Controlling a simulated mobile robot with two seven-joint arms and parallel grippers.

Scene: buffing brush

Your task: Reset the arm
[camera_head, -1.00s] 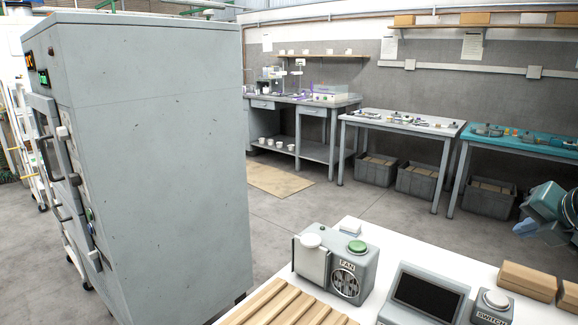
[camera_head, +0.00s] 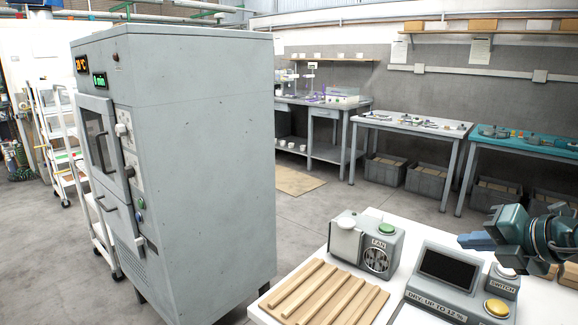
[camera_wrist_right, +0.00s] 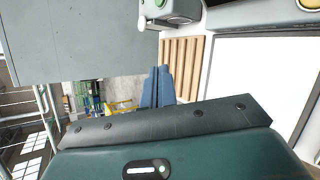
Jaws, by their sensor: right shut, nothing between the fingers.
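My right gripper (camera_head: 468,241) comes in from the right edge in the head view, above the right part of the white table (camera_head: 405,230). Its blue fingers point left and are together, with nothing between them. In the right wrist view its fingers (camera_wrist_right: 158,85) also show closed, beside the slatted wooden board (camera_wrist_right: 182,68). The arm is bent near the switch box and is clear of the table top as far as I can tell. My left gripper does not show in either view.
On the table are a fan box (camera_head: 366,245), a slatted wooden board (camera_head: 322,295), a display box (camera_head: 446,272), a switch box (camera_head: 502,283) and a yellow button (camera_head: 496,308). A tall grey oven cabinet (camera_head: 200,170) stands left. Workbenches line the back wall. Grey floor lies between.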

